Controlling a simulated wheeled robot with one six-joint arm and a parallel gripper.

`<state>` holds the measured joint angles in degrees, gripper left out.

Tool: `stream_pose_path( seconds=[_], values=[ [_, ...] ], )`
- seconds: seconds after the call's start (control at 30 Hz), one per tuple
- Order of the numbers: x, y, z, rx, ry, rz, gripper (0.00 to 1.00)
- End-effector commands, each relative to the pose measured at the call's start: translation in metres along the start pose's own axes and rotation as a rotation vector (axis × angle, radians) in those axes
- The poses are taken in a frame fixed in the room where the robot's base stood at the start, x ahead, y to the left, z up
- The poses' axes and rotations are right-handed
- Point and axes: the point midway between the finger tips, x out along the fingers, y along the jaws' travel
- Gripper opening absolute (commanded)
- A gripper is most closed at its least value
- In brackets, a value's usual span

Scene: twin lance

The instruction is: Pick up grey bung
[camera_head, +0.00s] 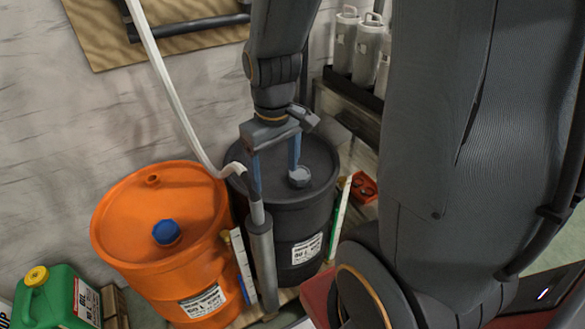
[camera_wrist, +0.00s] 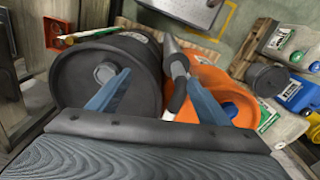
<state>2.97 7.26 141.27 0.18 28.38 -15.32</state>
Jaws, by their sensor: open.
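The grey bung (camera_head: 299,177) sits on the lid of the dark grey drum (camera_head: 318,220). In the wrist view the bung (camera_wrist: 105,72) lies just outside the left finger. My gripper (camera_head: 276,182) is open above the drum lid, its two blue fingers pointing down. In the head view its right finger ends over or just behind the bung; contact cannot be told. In the wrist view the gripper (camera_wrist: 160,75) has its fingertips wide apart, with nothing held between them.
An orange drum (camera_head: 150,235) with a blue bung (camera_head: 166,232) stands at left. A grey lance (camera_head: 262,255) with a white hose (camera_head: 175,90) stands upright between the drums, close to my left finger. A green can (camera_head: 60,300) and shelved white bottles (camera_head: 367,50) are nearby.

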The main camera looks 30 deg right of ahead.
Motion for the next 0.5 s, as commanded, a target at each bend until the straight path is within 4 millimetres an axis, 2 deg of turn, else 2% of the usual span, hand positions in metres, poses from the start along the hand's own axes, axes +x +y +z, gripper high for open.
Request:
stream_pose_path(
  seconds=[0.03,0.07,0.17,0.3,0.5],
  values=[
    [-0.011,0.009,-0.008,-0.060,0.004,0.003,0.72],
    [-0.013,0.015,-0.014,-0.102,0.008,0.005,0.72],
    [0.003,0.037,-0.032,-0.267,-0.008,0.001,0.72],
    [0.024,0.076,-0.053,-0.526,-0.026,-0.010,0.72],
    [0.057,0.124,-0.069,-0.837,-0.039,-0.028,0.72]
  ],
)
